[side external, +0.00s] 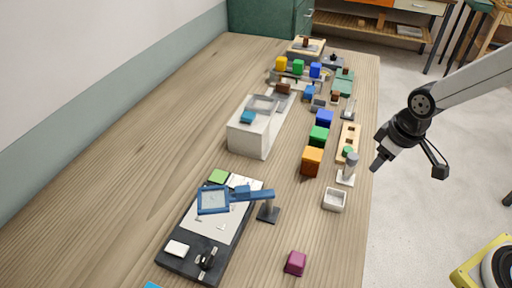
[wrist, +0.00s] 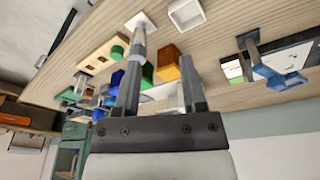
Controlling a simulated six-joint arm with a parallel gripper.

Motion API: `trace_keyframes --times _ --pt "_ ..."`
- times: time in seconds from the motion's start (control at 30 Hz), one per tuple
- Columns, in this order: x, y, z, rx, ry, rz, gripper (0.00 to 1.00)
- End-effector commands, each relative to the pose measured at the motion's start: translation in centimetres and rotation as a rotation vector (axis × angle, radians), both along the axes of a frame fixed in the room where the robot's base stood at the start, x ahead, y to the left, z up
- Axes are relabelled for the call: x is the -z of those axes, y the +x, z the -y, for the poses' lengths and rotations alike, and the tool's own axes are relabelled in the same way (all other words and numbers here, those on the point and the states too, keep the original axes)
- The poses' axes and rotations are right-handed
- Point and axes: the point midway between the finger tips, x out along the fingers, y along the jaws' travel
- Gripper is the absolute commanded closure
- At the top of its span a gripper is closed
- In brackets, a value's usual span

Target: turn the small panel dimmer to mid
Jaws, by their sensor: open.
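I cannot tell for sure which thing is the small panel dimmer. A small black fitting with a pale part (side external: 207,261) sits on the near end of a dark board (side external: 178,262); its setting is too small to read. My gripper (side external: 409,169) is open and empty. It hangs in the air beyond the table's right edge, well apart from the board. In the wrist view my gripper (wrist: 162,62) shows two spread fingers with table objects behind them.
A blue-framed magnifier (side external: 212,200) on a stand overhangs the board. A white tray (side external: 335,200), an orange block (side external: 312,161) and a purple block (side external: 295,263) stand to its right. A white box (side external: 249,137) and several coloured blocks fill the far table. Bare wood lies left.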

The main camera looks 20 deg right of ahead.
Motion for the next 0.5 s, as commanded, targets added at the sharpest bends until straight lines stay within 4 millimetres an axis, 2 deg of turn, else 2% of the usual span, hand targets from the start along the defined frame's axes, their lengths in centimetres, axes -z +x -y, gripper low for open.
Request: trace_keyframes --times 0.2,0.37,0.5 --pt "-0.1 4.2 -6.7 -0.401 -0.05 -0.03 0.47" --pt "0.0 6.2 -12.5 -0.705 -0.088 -0.05 0.47" --pt "0.3 7.1 -18.0 -0.972 -0.118 -0.064 0.47"
